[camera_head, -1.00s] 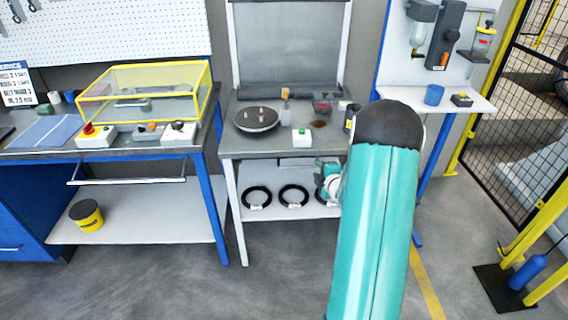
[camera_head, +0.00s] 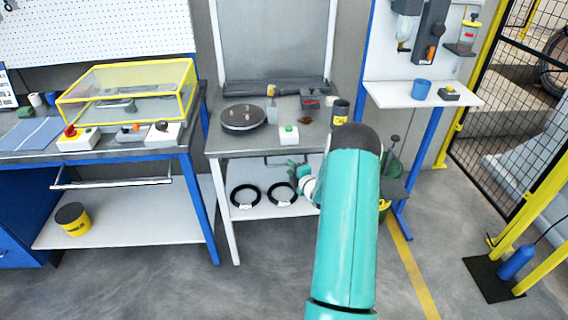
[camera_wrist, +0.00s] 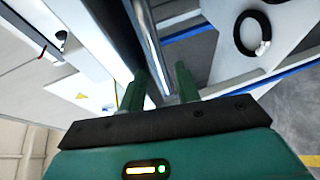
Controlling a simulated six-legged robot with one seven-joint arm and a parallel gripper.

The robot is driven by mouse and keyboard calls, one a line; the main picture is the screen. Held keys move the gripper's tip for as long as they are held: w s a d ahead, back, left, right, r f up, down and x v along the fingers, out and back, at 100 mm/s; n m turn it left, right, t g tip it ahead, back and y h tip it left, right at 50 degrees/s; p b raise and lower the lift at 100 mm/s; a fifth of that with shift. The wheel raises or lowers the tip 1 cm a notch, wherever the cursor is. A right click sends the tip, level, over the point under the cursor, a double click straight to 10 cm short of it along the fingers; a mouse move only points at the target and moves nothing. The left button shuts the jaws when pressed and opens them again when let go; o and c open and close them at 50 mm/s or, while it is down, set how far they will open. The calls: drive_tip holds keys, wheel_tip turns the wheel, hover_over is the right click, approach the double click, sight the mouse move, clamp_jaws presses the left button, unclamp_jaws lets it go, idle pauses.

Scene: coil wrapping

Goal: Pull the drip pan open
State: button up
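A metal bar handle (camera_wrist: 157,50) runs between the two green fingers of my gripper (camera_wrist: 162,88) in the wrist view. The fingers are apart with the bar between them, and I cannot tell whether either touches it. In the head view my gripper (camera_head: 303,180) is under the front edge of the middle table, beside a dark handle (camera_head: 286,161). The body of the drip pan is not clearly visible; the table top and my arm hide much of that area.
Black coils (camera_head: 281,193) lie on the lower shelf (camera_head: 258,209); one coil (camera_wrist: 252,32) shows in the wrist view. The middle table (camera_head: 232,143) holds a round turntable (camera_head: 242,117) and a green-button box (camera_head: 289,134). Open floor lies in front.

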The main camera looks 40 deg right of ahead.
drive_tip(key=x, duration=0.5)
drive_tip(key=shift+w+d, duration=0.1)
drive_tip(key=shift+w, duration=0.25)
clamp_jaws()
